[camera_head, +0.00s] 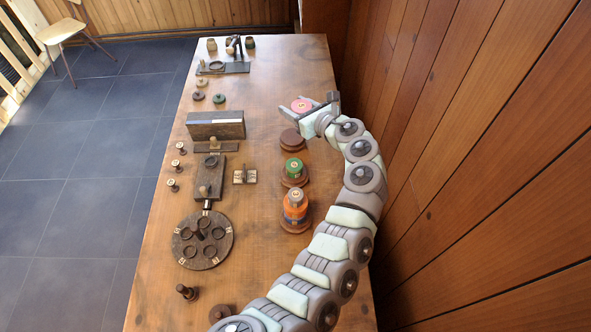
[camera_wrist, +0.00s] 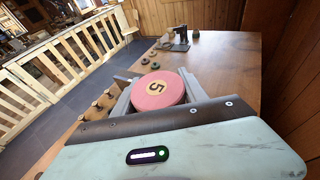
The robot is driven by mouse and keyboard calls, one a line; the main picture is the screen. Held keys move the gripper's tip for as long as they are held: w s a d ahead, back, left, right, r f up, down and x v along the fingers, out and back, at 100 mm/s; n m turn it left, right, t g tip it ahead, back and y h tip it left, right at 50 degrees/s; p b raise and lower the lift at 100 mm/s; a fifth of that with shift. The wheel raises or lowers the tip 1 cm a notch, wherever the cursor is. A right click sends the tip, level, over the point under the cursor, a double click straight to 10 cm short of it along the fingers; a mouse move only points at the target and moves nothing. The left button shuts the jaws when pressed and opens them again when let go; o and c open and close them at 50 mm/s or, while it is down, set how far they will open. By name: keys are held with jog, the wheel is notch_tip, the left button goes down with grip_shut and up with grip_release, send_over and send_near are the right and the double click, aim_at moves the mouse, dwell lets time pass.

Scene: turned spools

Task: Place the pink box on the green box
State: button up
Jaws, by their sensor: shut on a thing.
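The pink piece (camera_head: 301,104) is a round disc marked 5, not a box. My gripper (camera_head: 308,106) is shut on it near the right side of the table. In the wrist view the pink disc (camera_wrist: 158,90) sits between the two fingers of my gripper (camera_wrist: 155,82), its numbered face showing. The green piece (camera_head: 293,167) is a round spool with a pale label, sitting on a brown round base (camera_head: 293,182). It lies nearer the front than my gripper, with nothing on top of it. The green piece does not show in the wrist view.
A bare brown round stand (camera_head: 293,140) lies between my gripper and the green piece. An orange spool (camera_head: 295,203) on another base stands in front of the green. A wooden block (camera_head: 215,125) and round turntable (camera_head: 203,240) lie left. The wooden wall (camera_head: 470,150) is close right.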

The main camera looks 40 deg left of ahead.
jog(key=s, duration=0.4)
send_over(294, 169)
jog(key=w+a, duration=0.2)
jog(key=a, duration=0.2)
notch_tip(294, 169, down, 15)
jog(key=shift+s+f+b, duration=0.1)
jog(key=shift+f+b, duration=0.5)
jog(key=shift+f, duration=1.3)
jog(key=shift+d+f+b, duration=0.1)
jog(key=shift+f+b, duration=0.15)
jog(key=shift+b, duration=0.05)
jog(key=o, duration=1.3)
jog(key=shift+o, duration=0.2)
jog(key=shift+r, duration=0.1)
